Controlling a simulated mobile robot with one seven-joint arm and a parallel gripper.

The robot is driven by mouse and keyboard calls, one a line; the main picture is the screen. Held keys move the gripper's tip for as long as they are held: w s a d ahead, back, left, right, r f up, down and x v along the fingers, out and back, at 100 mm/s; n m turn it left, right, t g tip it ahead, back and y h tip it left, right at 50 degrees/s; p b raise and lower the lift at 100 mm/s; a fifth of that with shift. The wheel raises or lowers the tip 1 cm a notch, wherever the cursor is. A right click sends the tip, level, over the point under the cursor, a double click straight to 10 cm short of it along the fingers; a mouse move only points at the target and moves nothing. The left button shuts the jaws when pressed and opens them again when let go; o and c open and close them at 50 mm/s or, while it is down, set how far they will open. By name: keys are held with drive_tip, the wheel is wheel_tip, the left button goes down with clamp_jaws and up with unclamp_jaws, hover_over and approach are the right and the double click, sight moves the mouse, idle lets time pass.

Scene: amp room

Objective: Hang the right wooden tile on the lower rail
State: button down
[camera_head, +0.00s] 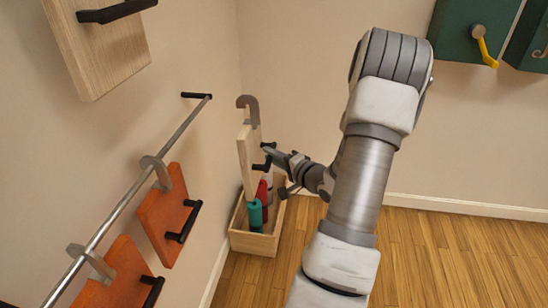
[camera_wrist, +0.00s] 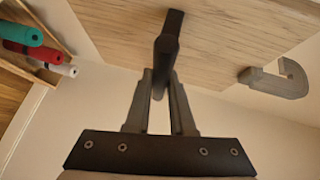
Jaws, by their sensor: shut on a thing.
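A pale wooden tile (camera_head: 245,165) with a grey hook (camera_head: 250,103) on top is held upright, beyond the far end of the metal rail (camera_head: 125,200). Its hook appears apart from the rail. My gripper (camera_head: 270,157) is shut on the tile's black handle. In the wrist view, the fingers (camera_wrist: 161,92) grip the handle (camera_wrist: 168,42), with the pale tile (camera_wrist: 225,25) behind and its hook (camera_wrist: 280,80) at the right. Another pale wooden tile (camera_head: 85,50) with a black handle is at the upper left.
Two orange tiles (camera_head: 163,215) (camera_head: 118,280) hang from the rail by grey hooks. A wooden box (camera_head: 255,243) with colored rolls stands on the floor in the corner, below the held tile. Green panels (camera_head: 470,25) are on the back wall. The floor at right is clear.

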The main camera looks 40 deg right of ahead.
drive_tip(key=w+a+f+b, duration=0.2)
drive_tip(key=w+a+b, duration=0.5)
drive_tip(key=w+a, duration=0.2)
drive_tip(key=shift+w+f, duration=0.3)
drive_tip(key=shift+w, duration=1.05)
idle(0.3)
drive_tip(key=c, duration=0.7)
unclamp_jaws()
drive_tip(key=shift+f, duration=0.1)
